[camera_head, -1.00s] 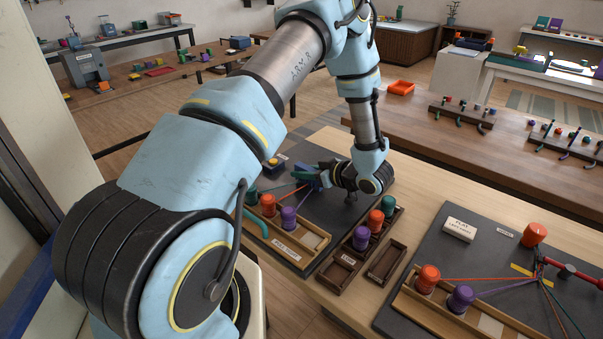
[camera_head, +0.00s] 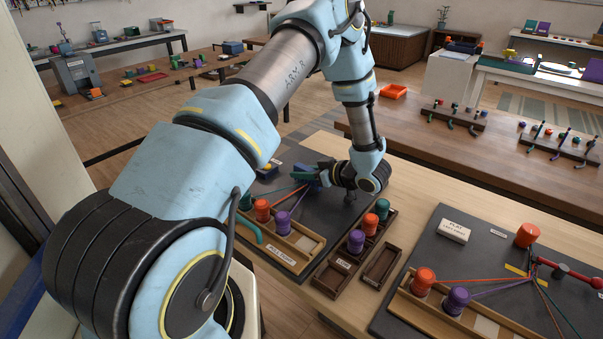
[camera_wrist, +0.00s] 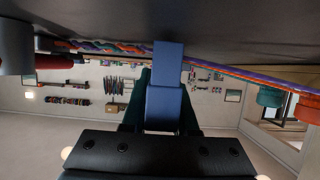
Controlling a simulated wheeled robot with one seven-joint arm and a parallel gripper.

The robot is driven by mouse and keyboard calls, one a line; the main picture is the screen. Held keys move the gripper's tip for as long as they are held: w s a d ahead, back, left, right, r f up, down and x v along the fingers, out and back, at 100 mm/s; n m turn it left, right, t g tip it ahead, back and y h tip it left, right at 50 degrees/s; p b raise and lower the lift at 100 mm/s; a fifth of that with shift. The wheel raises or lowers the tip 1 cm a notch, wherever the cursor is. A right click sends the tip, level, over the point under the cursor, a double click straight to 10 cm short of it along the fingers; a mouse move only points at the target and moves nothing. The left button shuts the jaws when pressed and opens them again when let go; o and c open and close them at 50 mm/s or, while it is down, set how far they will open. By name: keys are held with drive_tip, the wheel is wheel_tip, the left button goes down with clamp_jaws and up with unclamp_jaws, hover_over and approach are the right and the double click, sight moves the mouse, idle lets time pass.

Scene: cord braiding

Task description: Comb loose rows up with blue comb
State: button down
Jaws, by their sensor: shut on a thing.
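My gripper (camera_head: 313,172) is over the dark braiding board (camera_head: 285,262), at the upper end of the cords. In the wrist view its dark green fingers (camera_wrist: 165,115) are shut on the blue comb (camera_wrist: 164,108). The comb's far end is against or very close to the cords; I cannot tell if its teeth are between them. A braid (camera_wrist: 105,47) of orange, purple and green runs left of the comb. Loose purple and orange cords (camera_wrist: 245,77) run right. In the head view, orange (camera_head: 262,210), purple (camera_head: 283,222) and teal (camera_head: 245,201) spools stand by the board's wooden rack.
A dark wooden tray (camera_head: 335,277) right of the board holds spare spools, with an empty tray (camera_head: 382,265) beside it. Another table (camera_head: 480,165) stands behind.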

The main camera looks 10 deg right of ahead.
drive_tip(key=r+p, duration=0.2)
drive_tip(key=r, duration=0.1)
drive_tip(key=r+p, duration=0.2)
drive_tip(key=r, duration=0.1)
drive_tip(key=r+p, duration=0.3)
drive_tip(key=shift+s+a, duration=0.35)
drive_tip(key=shift+a, duration=0.05)
drive_tip(key=w+a+r+m+t+h+b, duration=0.2)
drive_tip(key=w+a+r+m+t+h, duration=0.3)
drive_tip(key=w+a, duration=0.6)
drive_tip(key=s+a+r+m+g+h+b, duration=0.1)
drive_tip(key=a+r+m+h, duration=0.1)
drive_tip(key=a, duration=0.6)
drive_tip(key=shift+a+m+h, duration=0.35)
drive_tip(key=shift+m+h, duration=0.45)
drive_tip(key=shift+h, duration=0.3)
